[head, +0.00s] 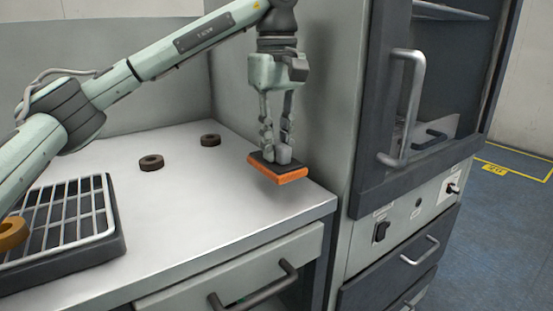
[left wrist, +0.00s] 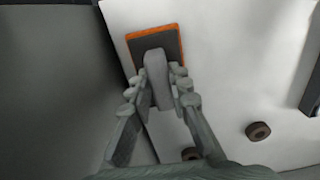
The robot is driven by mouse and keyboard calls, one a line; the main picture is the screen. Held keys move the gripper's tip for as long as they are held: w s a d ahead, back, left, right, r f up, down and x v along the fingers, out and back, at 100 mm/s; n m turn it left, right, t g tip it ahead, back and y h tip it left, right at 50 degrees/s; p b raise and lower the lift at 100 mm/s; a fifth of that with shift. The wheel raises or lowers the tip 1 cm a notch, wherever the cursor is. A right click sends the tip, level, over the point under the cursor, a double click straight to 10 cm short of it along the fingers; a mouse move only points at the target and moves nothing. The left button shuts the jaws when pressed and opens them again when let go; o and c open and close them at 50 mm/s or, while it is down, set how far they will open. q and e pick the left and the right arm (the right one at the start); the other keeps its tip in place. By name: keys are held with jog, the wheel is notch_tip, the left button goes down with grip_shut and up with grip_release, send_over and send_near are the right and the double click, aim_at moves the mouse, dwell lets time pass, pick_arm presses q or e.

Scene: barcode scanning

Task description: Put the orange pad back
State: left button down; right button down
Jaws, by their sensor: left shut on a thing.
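The orange pad (head: 278,176) has a dark top with a grey grip block on it. My left gripper (head: 283,150) points down and is shut on the pad's grip block. The pad is near the right end of the light worktop, close to the tall cabinet; whether it touches the surface is hard to tell. In the left wrist view the pad (left wrist: 143,37) shows its orange rim beyond the fingers (left wrist: 160,95). My right gripper is not in view.
Two brown rings (head: 151,162) (head: 210,140) lie on the worktop (head: 215,200). The cabinet (head: 345,100) rises close on the right. The worktop's middle is clear.

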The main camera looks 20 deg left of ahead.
aim_at(277, 159)
pick_arm(q)
jog(key=shift+f, duration=1.4)
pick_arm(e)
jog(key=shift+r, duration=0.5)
pick_arm(q)
jog(key=shift+f, duration=0.15)
jog(key=c, duration=1.4)
grip_release()
